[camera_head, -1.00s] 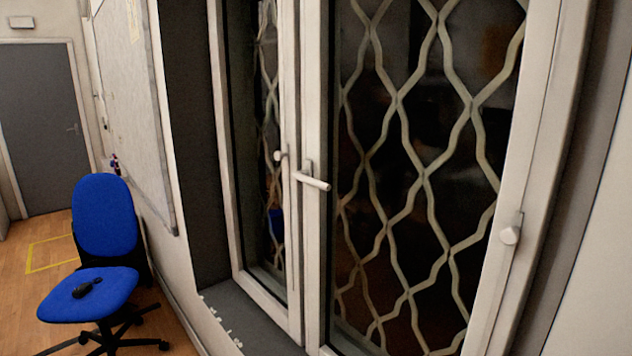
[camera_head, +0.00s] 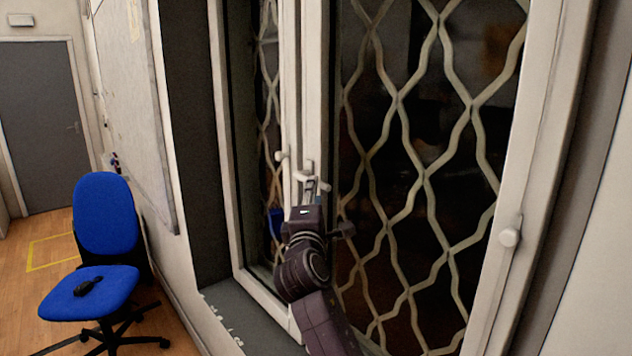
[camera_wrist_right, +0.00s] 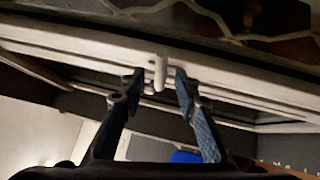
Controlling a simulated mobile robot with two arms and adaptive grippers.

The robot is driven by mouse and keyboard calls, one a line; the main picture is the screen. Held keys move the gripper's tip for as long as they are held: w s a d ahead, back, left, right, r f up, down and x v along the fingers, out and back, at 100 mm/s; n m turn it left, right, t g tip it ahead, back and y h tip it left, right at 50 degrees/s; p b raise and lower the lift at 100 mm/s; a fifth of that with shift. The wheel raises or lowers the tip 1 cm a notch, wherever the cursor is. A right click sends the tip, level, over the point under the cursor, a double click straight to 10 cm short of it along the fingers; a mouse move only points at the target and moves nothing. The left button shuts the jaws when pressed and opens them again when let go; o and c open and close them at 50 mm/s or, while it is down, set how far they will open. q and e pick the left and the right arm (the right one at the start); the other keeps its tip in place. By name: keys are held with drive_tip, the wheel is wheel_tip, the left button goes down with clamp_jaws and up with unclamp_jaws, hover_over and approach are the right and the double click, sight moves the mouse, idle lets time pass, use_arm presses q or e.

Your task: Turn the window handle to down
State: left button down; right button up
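The white window handle (camera_head: 308,168) sits on the middle upright of the window frame, partly hidden by my right gripper. In the right wrist view the white handle lever (camera_wrist_right: 159,72) sticks out between my fingertips. My right gripper (camera_head: 312,187) comes up from below at the handle. In the right wrist view the right gripper (camera_wrist_right: 159,84) has its two fingers apart, one on each side of the lever, with gaps showing. My left gripper is in neither view.
A window pane with a wavy metal grille (camera_head: 425,180) lies right of the handle. A second white knob (camera_head: 510,236) is on the right frame edge. A blue office chair (camera_head: 104,220) stands on the left; the floor around it is open.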

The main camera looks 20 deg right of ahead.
drive_tip(key=shift+p+x, duration=0.65)
drive_tip(key=shift+x, duration=2.1)
drive_tip(key=shift+f, duration=0.1)
clamp_jaws()
